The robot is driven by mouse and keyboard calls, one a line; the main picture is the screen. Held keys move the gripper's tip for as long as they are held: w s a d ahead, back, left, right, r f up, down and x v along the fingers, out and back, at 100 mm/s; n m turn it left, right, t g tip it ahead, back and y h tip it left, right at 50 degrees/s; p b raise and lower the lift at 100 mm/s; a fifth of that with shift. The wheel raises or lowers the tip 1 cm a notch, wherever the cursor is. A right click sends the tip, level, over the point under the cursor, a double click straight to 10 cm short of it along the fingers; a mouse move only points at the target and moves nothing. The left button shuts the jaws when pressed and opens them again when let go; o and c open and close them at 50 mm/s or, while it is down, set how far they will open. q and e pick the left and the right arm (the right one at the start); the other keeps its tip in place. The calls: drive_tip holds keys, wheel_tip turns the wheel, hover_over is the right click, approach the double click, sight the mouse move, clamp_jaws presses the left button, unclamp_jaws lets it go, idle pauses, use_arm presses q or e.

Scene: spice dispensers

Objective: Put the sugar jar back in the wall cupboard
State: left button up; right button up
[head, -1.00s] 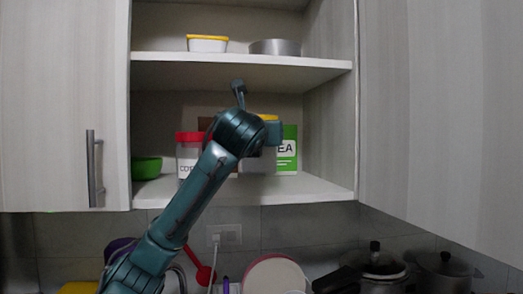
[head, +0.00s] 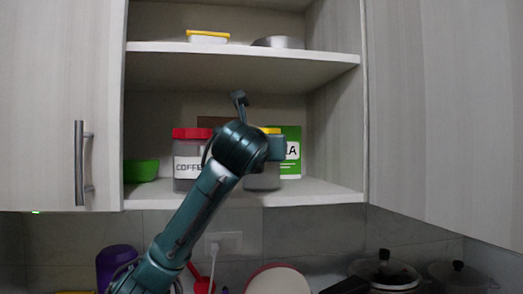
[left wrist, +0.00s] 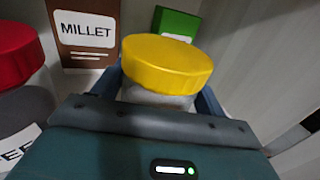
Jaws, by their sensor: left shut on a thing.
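The sugar jar, clear with a yellow lid (head: 270,130), is inside the open wall cupboard (head: 245,62), at its lower shelf (head: 310,190). Its lower body (head: 263,182) shows beneath my wrist; its label is not visible. I cannot tell whether its base touches the shelf. In the left wrist view the yellow lid (left wrist: 168,62) stands between the two blue fingers of my left gripper (left wrist: 162,92), which is shut around the jar. In the head view my left wrist hides the fingers and much of the jar. My right gripper is not in view.
A red-lidded coffee jar (head: 190,160) stands left of the sugar jar. A green box (head: 291,150) and a brown millet box (left wrist: 85,30) stand behind. A green bowl (head: 141,170) is at the shelf's left. The upper shelf is above my arm; cupboard doors (head: 50,100) hang open.

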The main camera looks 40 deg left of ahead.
use_arm(q)
drive_tip(key=o, duration=1.1)
drive_tip(key=shift+f, duration=0.2)
drive_tip(key=o, duration=0.5)
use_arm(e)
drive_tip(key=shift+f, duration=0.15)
use_arm(q)
drive_tip(key=shift+r, duration=0.1)
drive_tip(key=shift+d+r, duration=0.1)
drive_tip(key=shift+r, duration=0.05)
drive_tip(key=b+v, duration=0.1)
drive_tip(key=v, duration=0.5)
drive_tip(key=shift+s+d, duration=0.2)
drive_tip(key=shift+s, duration=0.15)
drive_tip(key=p+v, duration=0.1)
drive_tip(key=v, duration=0.4)
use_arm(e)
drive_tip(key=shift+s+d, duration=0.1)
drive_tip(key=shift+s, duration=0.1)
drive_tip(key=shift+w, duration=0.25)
